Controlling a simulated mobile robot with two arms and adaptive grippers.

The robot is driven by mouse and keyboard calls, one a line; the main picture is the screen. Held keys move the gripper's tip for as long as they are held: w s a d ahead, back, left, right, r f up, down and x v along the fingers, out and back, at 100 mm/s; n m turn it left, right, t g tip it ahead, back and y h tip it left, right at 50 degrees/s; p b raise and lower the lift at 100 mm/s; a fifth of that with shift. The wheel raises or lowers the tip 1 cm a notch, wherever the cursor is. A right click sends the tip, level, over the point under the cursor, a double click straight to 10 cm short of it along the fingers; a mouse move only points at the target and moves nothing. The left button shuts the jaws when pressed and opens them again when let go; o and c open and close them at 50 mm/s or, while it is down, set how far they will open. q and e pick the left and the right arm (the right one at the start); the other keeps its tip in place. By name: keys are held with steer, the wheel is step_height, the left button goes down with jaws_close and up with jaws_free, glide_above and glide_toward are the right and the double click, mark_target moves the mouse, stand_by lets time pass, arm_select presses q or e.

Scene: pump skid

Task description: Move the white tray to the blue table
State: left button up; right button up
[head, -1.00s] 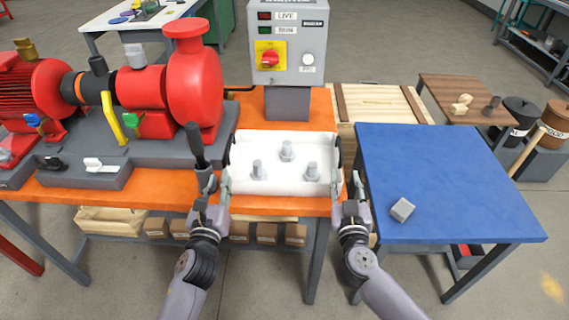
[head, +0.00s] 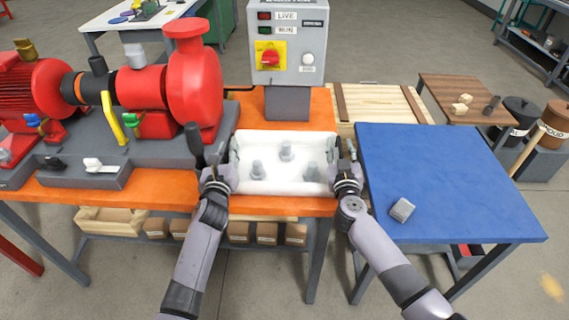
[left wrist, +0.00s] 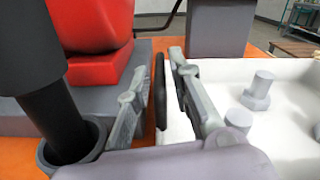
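The white tray (head: 287,188) rests on the orange bench with three grey bolt-like pieces (head: 286,150) standing in it. It also shows in the left wrist view (left wrist: 290,108). My left gripper (head: 217,158) is at the tray's left end. In the left wrist view its fingers (left wrist: 162,92) are apart, one on each side of the black handle (left wrist: 160,88). My right gripper (head: 344,150) is at the tray's right end, its fingers seemingly spread either side of the end wall; the handle there is mostly hidden. The blue table (head: 450,170) stands to the right.
A small grey block (head: 402,209) lies on the blue table near its front left; the rest of its top is clear. A red pump (head: 195,90) and a black upright lever (head: 194,145) stand left of the tray. A grey control box (head: 287,45) stands behind it.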

arm_select(q)
steer(key=shift+c, duration=0.5)
arm_select(e)
steer(key=shift+c, duration=0.5)
arm_select(q)
jaws_close()
arm_select(e)
steer(key=c, duration=0.4)
jaws_close()
steer(key=shift+a, duration=0.15)
arm_select(q)
steer(key=shift+d, duration=0.1)
arm_select(e)
steer(key=shift+r, duration=0.1)
